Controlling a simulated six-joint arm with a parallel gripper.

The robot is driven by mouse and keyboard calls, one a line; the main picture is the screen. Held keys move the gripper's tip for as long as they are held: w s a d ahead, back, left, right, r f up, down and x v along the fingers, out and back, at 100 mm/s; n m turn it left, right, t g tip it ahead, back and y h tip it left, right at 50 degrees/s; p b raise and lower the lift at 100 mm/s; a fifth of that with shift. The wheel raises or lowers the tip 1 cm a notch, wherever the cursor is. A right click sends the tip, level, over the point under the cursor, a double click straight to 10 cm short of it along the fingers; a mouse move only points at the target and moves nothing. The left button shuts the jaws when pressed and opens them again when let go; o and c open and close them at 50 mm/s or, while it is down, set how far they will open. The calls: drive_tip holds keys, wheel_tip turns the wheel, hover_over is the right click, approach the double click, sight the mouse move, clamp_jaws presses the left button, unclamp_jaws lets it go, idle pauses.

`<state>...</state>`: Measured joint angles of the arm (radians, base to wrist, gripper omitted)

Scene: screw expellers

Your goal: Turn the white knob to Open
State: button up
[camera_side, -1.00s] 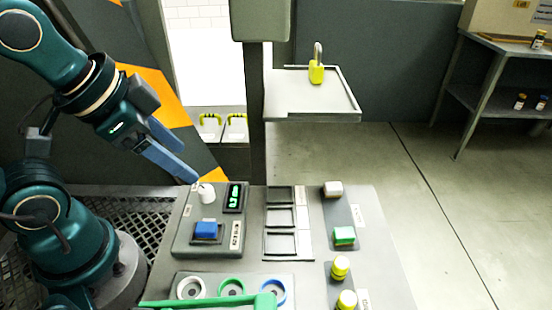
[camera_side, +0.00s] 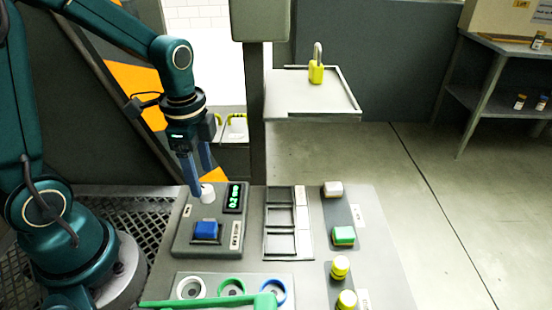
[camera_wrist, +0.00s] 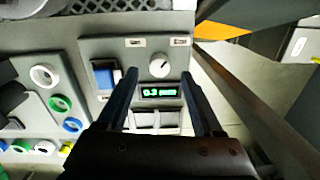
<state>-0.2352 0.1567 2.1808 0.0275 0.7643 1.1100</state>
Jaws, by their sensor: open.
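The white knob (camera_side: 207,194) stands on a grey control box (camera_side: 181,245) on the table. It also shows in the wrist view (camera_wrist: 159,66), with a dark pointer mark and small labels (camera_wrist: 180,42) above it that I cannot read. My gripper (camera_side: 202,190) is open and points down at the knob, with its blue fingers close to it. Whether they touch the knob is unclear. In the wrist view my fingers (camera_wrist: 165,82) reach up on both sides below the knob. A small display with green digits (camera_side: 234,197) sits right of the knob.
A blue button (camera_side: 206,230) is in front of the knob on the same box. Colored rings (camera_side: 232,287) are in front. A shelf with a yellow padlock (camera_side: 316,73) is behind.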

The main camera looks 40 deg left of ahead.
sight(205, 189)
drive_tip(key=shift+f, duration=1.75)
clamp_jaws()
